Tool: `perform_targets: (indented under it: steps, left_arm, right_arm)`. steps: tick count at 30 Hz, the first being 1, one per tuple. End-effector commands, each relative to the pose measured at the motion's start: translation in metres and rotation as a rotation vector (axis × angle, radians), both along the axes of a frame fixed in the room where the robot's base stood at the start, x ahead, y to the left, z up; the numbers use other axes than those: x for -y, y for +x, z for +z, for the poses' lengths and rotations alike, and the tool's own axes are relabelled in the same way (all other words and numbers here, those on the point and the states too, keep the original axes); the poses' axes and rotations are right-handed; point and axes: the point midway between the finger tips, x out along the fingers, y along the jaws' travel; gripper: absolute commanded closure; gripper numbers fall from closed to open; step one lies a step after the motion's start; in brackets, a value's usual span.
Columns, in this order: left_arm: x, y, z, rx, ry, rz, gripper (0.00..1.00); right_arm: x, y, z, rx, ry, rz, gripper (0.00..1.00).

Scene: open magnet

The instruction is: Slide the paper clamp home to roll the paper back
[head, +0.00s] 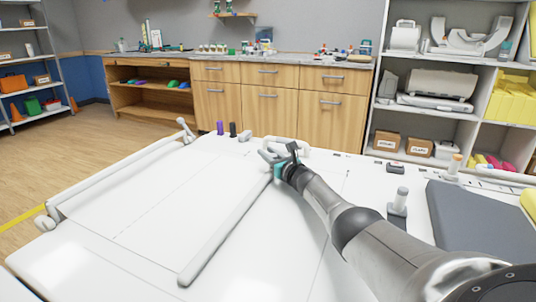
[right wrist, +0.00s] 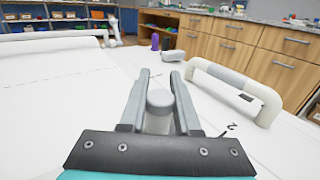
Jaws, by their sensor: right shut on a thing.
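The paper clamp (head: 225,230) looks like a long pale grey bar lying across the white table, its near end toward the front. My right gripper (head: 277,158) is at the bar's far end. In the right wrist view, my right gripper (right wrist: 160,85) is shut on a short pale cylindrical knob (right wrist: 159,103), one finger on each side. The knob seems to belong to the clamp, but the arm hides where they join. White paper (head: 140,215) appears to lie flat left of the bar, with a faint dashed line on it. My left gripper is out of view.
A long pale rail (head: 115,175) runs along the table's left edge. A white arched handle (right wrist: 235,88) stands just right of the gripper. A purple marker (head: 220,128) and a black one stand at the back edge. A dark grey pad (head: 470,225) lies at the right.

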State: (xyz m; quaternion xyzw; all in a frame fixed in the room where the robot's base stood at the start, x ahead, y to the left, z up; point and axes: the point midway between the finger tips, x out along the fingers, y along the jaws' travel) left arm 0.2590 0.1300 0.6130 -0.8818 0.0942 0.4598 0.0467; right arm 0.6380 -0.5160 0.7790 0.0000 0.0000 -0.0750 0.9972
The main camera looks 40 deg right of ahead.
Motion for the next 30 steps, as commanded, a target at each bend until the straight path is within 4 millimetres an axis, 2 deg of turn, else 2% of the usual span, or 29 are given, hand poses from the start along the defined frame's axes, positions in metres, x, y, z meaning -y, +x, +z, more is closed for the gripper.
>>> perform_targets:
  steps: [1,6,30]
  left_arm:
    - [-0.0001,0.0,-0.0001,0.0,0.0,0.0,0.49]
    - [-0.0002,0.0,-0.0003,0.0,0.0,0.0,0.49]
    - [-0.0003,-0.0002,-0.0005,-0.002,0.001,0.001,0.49]
  right_arm:
    - [-0.0001,-0.0001,-0.0002,0.0,0.0,0.0,0.84]
    - [-0.0001,-0.0001,-0.0002,0.0,0.0,0.0,1.0]
    - [-0.0001,-0.0001,-0.0005,-0.001,0.0,0.0,1.0]
